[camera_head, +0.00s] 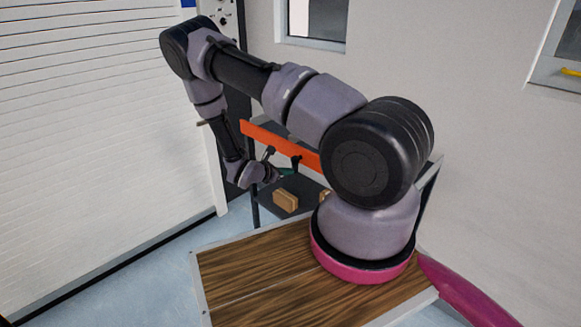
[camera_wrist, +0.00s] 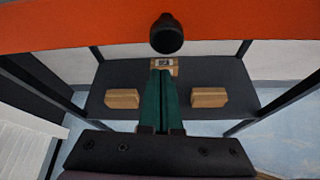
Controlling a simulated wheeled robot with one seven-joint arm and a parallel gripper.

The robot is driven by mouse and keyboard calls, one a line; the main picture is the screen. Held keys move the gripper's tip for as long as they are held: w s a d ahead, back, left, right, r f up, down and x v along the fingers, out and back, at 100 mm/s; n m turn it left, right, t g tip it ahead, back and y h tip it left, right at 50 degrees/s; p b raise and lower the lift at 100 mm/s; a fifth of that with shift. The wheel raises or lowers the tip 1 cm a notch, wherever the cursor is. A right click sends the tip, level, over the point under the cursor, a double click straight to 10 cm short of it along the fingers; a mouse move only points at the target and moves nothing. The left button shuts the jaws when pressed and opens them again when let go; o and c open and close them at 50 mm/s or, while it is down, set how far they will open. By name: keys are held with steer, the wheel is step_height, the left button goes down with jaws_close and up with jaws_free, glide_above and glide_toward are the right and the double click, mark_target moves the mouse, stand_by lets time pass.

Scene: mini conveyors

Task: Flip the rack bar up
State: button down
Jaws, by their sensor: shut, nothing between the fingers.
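The rack bar is a long flat orange bar (camera_head: 264,138) across the front of a dark metal rack, sloping down to the right in the head view until my arm hides it. In the wrist view the orange bar (camera_wrist: 90,28) spans the top, with a black round knob (camera_wrist: 166,34) hanging at its lower edge. My gripper (camera_wrist: 161,76) has green fingers that are shut and empty, pointing into the rack just below the knob, apart from it in the picture. In the head view my gripper (camera_head: 292,171) shows small, just below the bar.
The rack's dark shelf (camera_wrist: 222,70) holds a left box (camera_wrist: 122,98), a right box (camera_wrist: 208,97) and a labelled box (camera_wrist: 164,65) behind my fingertips. Rack posts stand at both sides. A white shutter (camera_head: 90,130) is at left, and a wall with windows is behind.

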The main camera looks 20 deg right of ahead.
steer(key=f+v, duration=0.1)
steer(key=v, duration=0.8)
steer(key=shift+a, duration=0.6)
steer(key=shift+s, duration=0.1)
steer(key=shift+r, duration=0.1)
steer(key=s+d+r+m+g+y, duration=0.1)
steer(key=s+r+m+g+y, duration=0.15)
steer(key=r+m, duration=0.75)
steer(key=s+d+r+m+g+y, duration=0.1)
steer(key=s+r+m+g+y, duration=0.25)
steer(key=r, duration=1.35)
steer(key=s+a+r+m+t+y, duration=0.3)
steer(key=s+r+m+t+y, duration=0.1)
steer(key=s+r, duration=0.4)
steer(key=s+a+r+m+t+y, duration=0.2)
steer(key=s+r+m, duration=0.5)
steer(key=r, duration=0.6)
steer(key=shift+s+a+r+t+y, duration=0.25)
steer(key=shift+s+a+t+y, duration=0.15)
steer(key=shift+s+t+y, duration=0.6)
